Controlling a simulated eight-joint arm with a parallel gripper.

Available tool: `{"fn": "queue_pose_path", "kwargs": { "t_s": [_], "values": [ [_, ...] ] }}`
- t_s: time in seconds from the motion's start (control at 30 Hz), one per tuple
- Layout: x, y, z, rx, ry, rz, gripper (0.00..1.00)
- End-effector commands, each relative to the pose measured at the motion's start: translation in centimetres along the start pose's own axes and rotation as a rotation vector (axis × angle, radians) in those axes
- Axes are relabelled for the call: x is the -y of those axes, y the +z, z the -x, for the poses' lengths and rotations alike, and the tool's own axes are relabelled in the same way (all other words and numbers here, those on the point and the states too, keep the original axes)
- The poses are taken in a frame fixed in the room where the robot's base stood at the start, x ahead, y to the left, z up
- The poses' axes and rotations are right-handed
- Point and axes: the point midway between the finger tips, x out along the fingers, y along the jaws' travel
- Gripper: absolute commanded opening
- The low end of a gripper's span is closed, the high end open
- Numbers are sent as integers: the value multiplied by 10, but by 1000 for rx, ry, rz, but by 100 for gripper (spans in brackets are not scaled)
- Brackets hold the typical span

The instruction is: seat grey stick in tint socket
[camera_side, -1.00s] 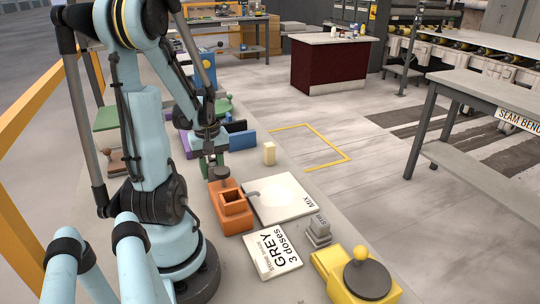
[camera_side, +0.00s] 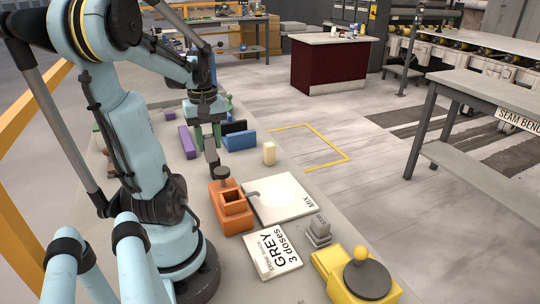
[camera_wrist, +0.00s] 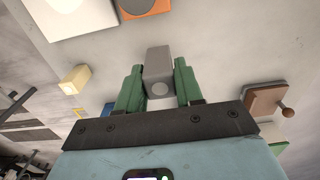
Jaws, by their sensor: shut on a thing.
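My gripper (camera_side: 208,138) has green fingers and is shut on a grey stick (camera_side: 211,156), which hangs below the fingertips. The stick also shows in the wrist view (camera_wrist: 159,68) between the two fingers (camera_wrist: 158,85). An orange block (camera_side: 232,208) with a square opening in its top stands nearer the side camera and looks like the tint socket. A dark round knob (camera_side: 221,173) is at its far end. The stick is beyond the block and apart from its opening. Part of an orange thing (camera_wrist: 150,8) shows at the top of the wrist view.
A white MIX plate (camera_side: 290,205) lies right of the orange block, with a white GREY 3 doses card (camera_side: 268,258) in front. A grey STIR piece (camera_side: 318,232) and yellow base (camera_side: 335,275) are nearer. A cream block (camera_side: 269,154), blue block (camera_side: 240,141) and purple bar (camera_side: 187,142) stand farther back.

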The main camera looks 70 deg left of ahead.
Motion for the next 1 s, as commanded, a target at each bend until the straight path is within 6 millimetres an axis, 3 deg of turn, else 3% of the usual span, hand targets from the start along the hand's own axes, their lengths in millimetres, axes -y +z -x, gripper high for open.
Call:
{"fn": "queue_pose_path", "kwargs": {
  "t_s": [0.23, 0.37, 0.7, 1.0],
  "values": [
    [-5, 6, 14, 0, 0, -4, 0],
    [-21, 26, 23, 0, 0, -11, 0],
    [-61, 122, 51, 0, 0, -15, 0],
    [-57, 204, 68, 0, -1, -16, 0]
  ]
}}
